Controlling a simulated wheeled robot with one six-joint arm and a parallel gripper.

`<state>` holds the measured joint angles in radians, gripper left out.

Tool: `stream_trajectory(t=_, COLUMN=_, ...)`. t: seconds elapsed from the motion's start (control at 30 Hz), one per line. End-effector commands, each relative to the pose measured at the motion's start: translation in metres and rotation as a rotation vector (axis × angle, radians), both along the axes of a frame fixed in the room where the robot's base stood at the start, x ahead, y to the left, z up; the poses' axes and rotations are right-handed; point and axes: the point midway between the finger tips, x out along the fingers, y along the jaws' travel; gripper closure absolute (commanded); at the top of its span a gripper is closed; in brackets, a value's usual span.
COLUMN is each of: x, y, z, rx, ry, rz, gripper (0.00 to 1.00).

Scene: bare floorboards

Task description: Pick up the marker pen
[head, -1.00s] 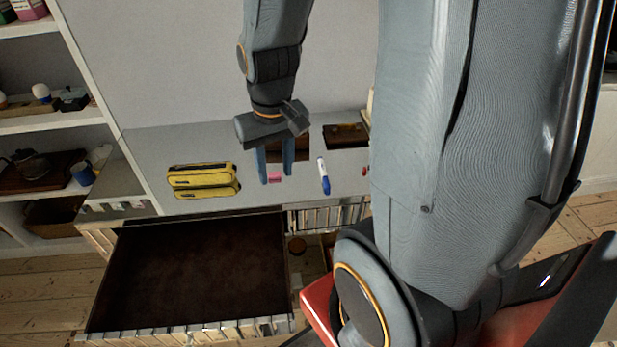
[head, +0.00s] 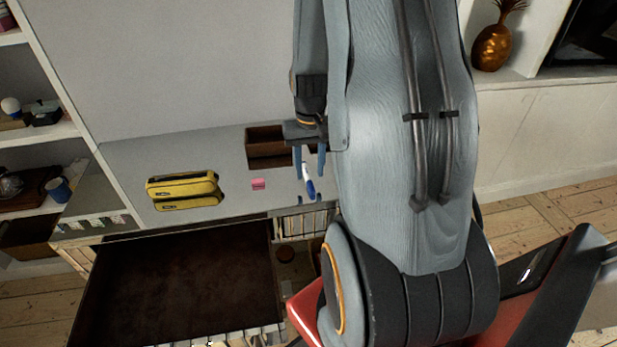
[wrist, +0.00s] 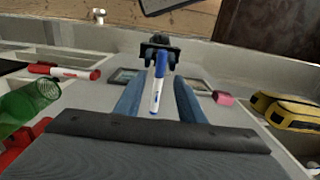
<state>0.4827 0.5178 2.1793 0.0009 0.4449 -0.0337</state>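The marker pen (head: 308,182), white with a blue cap, lies on the grey surface near its front edge in the head view. In the wrist view the marker pen (wrist: 158,84) shows between the two blue fingers, cap end pointing away. My gripper (head: 309,172) is open above it, pointing down, with a finger on either side in the picture. In the wrist view the fingers of my gripper (wrist: 158,98) stand apart from the pen, with gaps on both sides. I cannot tell how high the fingertips are over the surface.
A pink eraser-like block (head: 259,184) and a yellow pencil case (head: 183,190) lie to the left. A brown box (head: 266,146) stands behind. An open drawer (head: 180,290) is below the surface.

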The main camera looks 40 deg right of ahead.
Motion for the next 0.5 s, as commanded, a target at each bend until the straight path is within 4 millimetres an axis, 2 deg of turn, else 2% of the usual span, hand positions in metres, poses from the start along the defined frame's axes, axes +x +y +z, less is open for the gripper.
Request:
stream_trajectory(t=0.23, x=0.000, y=-0.001, z=-0.028, rx=0.001, ry=0.003, rz=0.000, gripper=0.64)
stream_trajectory(t=0.5, x=0.001, y=-0.001, z=-0.036, rx=0.000, ry=0.000, rz=0.000, gripper=0.64)
